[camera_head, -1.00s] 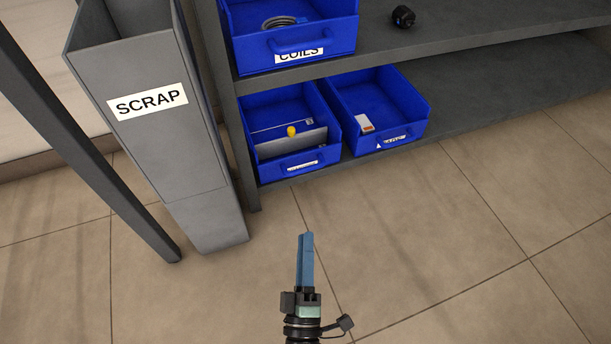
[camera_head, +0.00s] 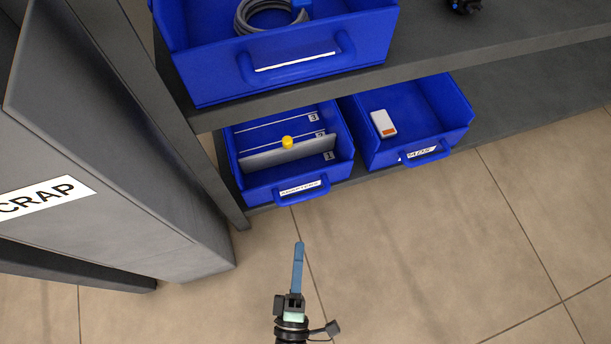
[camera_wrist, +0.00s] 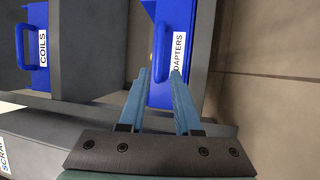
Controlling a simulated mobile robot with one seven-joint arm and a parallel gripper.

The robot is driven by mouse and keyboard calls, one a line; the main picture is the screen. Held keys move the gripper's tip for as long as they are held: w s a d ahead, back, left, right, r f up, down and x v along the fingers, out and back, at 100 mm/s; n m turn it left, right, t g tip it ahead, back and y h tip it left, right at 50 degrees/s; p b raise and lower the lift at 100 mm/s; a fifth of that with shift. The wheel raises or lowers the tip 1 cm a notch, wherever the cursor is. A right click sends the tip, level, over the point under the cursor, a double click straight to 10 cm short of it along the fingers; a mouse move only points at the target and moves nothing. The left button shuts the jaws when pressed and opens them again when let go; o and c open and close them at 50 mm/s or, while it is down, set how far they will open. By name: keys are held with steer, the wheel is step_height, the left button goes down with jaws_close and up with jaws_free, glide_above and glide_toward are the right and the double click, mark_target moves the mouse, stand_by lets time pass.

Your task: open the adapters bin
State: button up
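The adapters bin (camera_head: 262,187) is a blue open-topped bin at the left of the lower shelf, with a front handle and a white label. Inside it stands a grey divider plate (camera_head: 262,155) with a yellow knob (camera_head: 287,142); lines numbered 1, 2 and 3 mark the bin floor. In the wrist view the bin's handle (camera_wrist: 158,52) is ahead of the fingers, and its label is partly covered by a finger. My gripper (camera_head: 299,245) is in front of and apart from the bin. In the wrist view its two blue fingers (camera_wrist: 159,75) are apart with nothing held.
A blue coils bin (camera_head: 285,75) holding a grey coil sits on the upper shelf, above the adapters bin. Another blue bin (camera_head: 415,135) holding a white and orange item stands at its right. A grey scrap container (camera_head: 120,170) stands at left. The front floor is clear.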

mark_target(304, 197)
steer(key=b+x, duration=0.4)
steer(key=x, duration=0.8)
steer(key=shift+c, duration=0.2)
jaws_close()
stand_by(0.9)
